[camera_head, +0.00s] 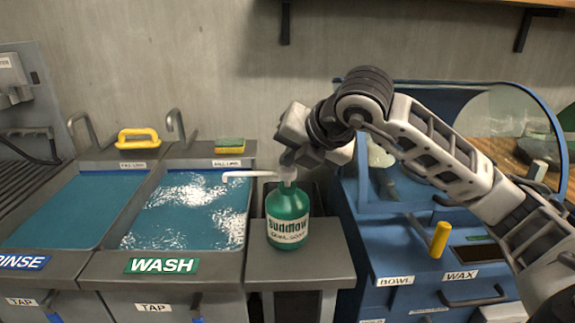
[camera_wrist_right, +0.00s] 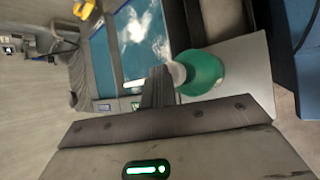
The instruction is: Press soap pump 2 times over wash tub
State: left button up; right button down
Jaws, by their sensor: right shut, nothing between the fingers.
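The green soap bottle (camera_head: 288,220) stands upright on a small grey side table, right of the wash tub. Its white pump spout (camera_head: 250,174) points left over the right edge of the wash tub (camera_head: 192,210), which holds blue water with white foam. My right gripper (camera_head: 289,160) is shut and empty, directly above the pump head, at or very near its top; contact cannot be told. In the right wrist view, the shut fingers (camera_wrist_right: 157,88) show beside the white pump head (camera_wrist_right: 176,73) and the green bottle (camera_wrist_right: 203,72). My left gripper is not in view.
The rinse tub (camera_head: 75,210) lies left of the wash tub. A yellow-handled brush (camera_head: 138,138) and a sponge (camera_head: 229,146) rest on the back ledge. A blue machine (camera_head: 440,240) with a yellow handle stands at right. The grey side table (camera_head: 300,265) has bare room around the bottle.

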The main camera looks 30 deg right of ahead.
jog(key=shift+a+f, duration=0.1)
jog(key=shift+f, duration=0.25)
jog(key=shift+r, duration=0.1)
jog(key=shift+r+p, duration=0.75)
jog(key=shift+r, duration=0.5)
jog(key=shift+r+p, duration=0.65)
jog(key=shift+r, duration=0.2)
notch_tip(320, 180, up, 3)
jog(key=shift+r+p, duration=0.2)
jog(key=shift+p, duration=1)
jog(key=shift+f, duration=0.1)
dwell(0.6)
